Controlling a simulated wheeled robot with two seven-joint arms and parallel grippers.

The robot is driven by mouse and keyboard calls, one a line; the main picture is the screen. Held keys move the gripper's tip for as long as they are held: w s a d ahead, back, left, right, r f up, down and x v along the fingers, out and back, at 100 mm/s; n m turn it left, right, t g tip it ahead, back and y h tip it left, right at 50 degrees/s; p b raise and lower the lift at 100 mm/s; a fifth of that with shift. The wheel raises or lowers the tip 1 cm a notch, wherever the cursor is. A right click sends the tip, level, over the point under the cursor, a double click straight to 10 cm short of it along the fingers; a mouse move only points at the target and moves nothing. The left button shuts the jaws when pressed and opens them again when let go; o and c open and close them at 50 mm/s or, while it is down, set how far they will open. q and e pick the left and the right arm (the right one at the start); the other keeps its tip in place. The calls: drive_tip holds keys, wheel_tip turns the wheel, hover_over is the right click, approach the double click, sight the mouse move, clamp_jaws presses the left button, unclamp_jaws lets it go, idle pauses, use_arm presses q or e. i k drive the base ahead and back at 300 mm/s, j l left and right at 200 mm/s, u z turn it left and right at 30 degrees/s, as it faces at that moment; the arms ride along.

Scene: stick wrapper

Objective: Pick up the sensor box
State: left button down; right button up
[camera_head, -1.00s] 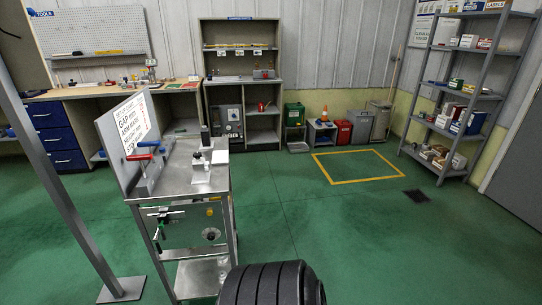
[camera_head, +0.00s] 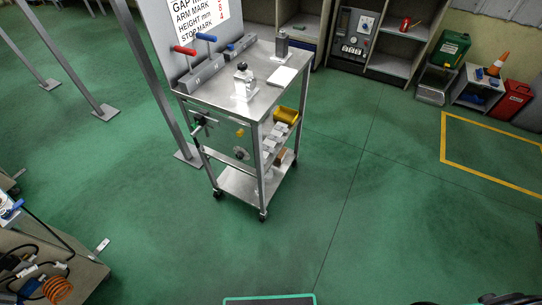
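I cannot tell for certain which thing is the sensor box. On the steel cart (camera_head: 262,103) stand a small dark grey upright block (camera_head: 282,45) at the back and a flat white piece (camera_head: 282,77) in front of it. A white device with a black knob (camera_head: 242,84) stands to their left. Two grey blocks with levers, one with a red handle (camera_head: 185,50) and one with a blue handle (camera_head: 206,37), stand along the cart's signboard (camera_head: 195,22).
A yellow bin (camera_head: 286,115) sits under the cart top at its right side. A bench with cables and an orange coil (camera_head: 58,290) is at lower left. Shelving (camera_head: 398,62) and a green box (camera_head: 450,49) stand at the back. Green floor right of the cart is clear.

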sight(282, 155)
drive_tip(key=l+u, duration=0.2)
drive_tip(key=l, duration=0.3)
drive_tip(key=i+l+u, duration=0.25)
drive_tip(key=u, duration=0.15)
drive_tip(key=i+l+u, duration=0.15)
drive_tip(key=l+u, duration=0.3)
drive_tip(key=i+l+u, duration=0.15)
drive_tip(key=u, duration=0.25)
drive_tip(key=l, duration=0.1)
